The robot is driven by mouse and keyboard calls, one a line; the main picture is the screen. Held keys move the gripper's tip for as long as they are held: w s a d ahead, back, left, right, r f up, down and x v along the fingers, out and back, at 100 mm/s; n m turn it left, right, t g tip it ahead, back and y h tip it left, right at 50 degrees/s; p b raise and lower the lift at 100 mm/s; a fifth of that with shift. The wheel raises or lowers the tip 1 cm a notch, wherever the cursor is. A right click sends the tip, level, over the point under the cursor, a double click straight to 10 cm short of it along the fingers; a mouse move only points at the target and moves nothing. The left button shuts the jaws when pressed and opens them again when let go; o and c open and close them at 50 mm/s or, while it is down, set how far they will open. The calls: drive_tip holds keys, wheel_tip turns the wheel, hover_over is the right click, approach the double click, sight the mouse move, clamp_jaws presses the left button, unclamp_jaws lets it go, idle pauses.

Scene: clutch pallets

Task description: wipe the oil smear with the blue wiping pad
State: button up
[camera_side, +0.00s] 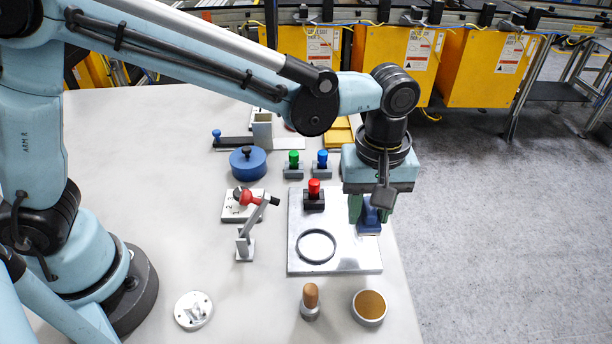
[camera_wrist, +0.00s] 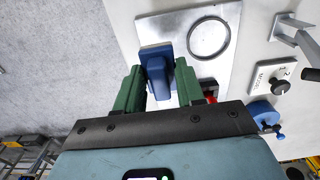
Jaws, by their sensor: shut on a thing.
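The blue wiping pad (camera_side: 368,217) is at the right side of the grey metal plate (camera_side: 345,262) in the side view. My gripper (camera_side: 370,205) points down over it and is shut on its raised blue grip. In the wrist view the pad (camera_wrist: 155,58) shows between the green fingers of my gripper (camera_wrist: 160,75). I cannot tell whether the pad touches the plate. I cannot make out an oil smear on the visible plate; the part under the pad and gripper is hidden.
A dark ring (camera_side: 317,262) lies on the plate. A red-knobbed block (camera_side: 314,197) stands at its back left. A lever post (camera_side: 245,247) stands left. A wooden-handled stamp (camera_side: 310,300) and round brown-topped dish (camera_side: 369,307) stand in front. The table edge is close on the right.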

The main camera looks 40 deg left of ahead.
sight(361, 250)
wheel_tip(361, 250, down, 6)
drive_tip(key=shift+f, duration=0.25)
drive_tip(key=shift+w+a+f, duration=0.15)
drive_tip(key=shift+w+a, duration=0.05)
drive_tip(key=shift+c, duration=0.5)
drive_tip(key=shift+w+a+f, duration=0.15)
drive_tip(key=shift+w+a, duration=0.35)
drive_tip(key=shift+w, duration=0.05)
drive_tip(key=shift+w+a, duration=1.9)
drive_tip(key=shift+s+d, duration=2.7)
drive_tip(key=shift+s, duration=0.05)
drive_tip(key=shift+w+a+r, duration=0.1)
drive_tip(key=shift+r, duration=4)
drive_tip(key=shift+f, duration=0.25)
